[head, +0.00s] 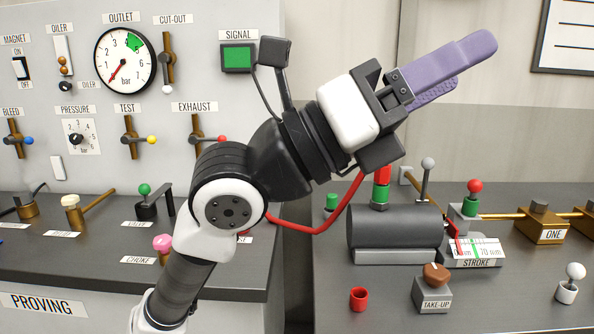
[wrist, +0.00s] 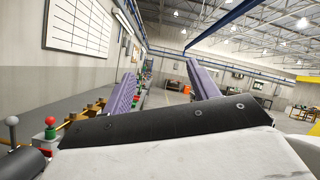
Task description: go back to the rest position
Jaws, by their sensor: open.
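My gripper (head: 440,75) has purple fingers and is raised over the right-hand bench, pointing up and to the right in the head view. In the wrist view the two purple fingers of my gripper (wrist: 165,90) stand apart with nothing between them. The gripper is open and empty. It touches nothing that I can see. My arm rises from the bottom of the head view and hides part of the panel and bench behind it.
The panel at left carries a gauge (head: 125,58), a green signal lamp (head: 238,58) and several levers. On the right bench are a dark cylinder (head: 395,228), a take-up knob (head: 436,275) and a red cup (head: 359,299). A red hose (head: 315,229) runs behind my arm. Air around the gripper looks clear.

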